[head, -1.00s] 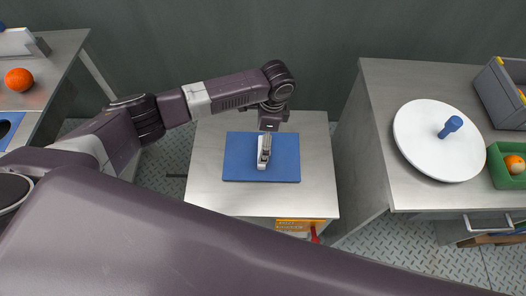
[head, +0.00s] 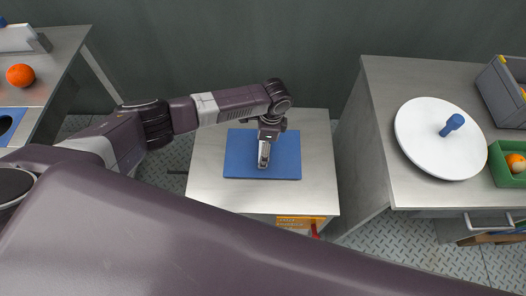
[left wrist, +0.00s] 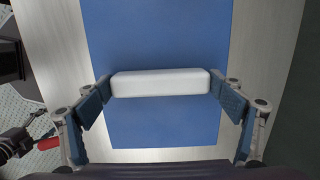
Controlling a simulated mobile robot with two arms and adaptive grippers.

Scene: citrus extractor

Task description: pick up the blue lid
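The blue lid (head: 240,152) is a flat blue square lying on the metal top of a low cabinet in the middle of the head view. In the left wrist view, the lid (left wrist: 160,40) carries a white bar handle (left wrist: 160,83). My left gripper (head: 264,158) is over the lid's middle and hides much of the handle in the head view. In the left wrist view, the left gripper (left wrist: 164,92) is open, with one finger beside each end of the handle. I cannot tell whether the fingers touch it. My right gripper is not in view.
A right-hand counter holds a white round lid (head: 425,150) with a blue knob, a green tray (head: 497,170) and a grey bin (head: 500,98). An orange (head: 20,75) sits on the left counter. The bare metal cabinet top (head: 210,195) surrounds the blue lid.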

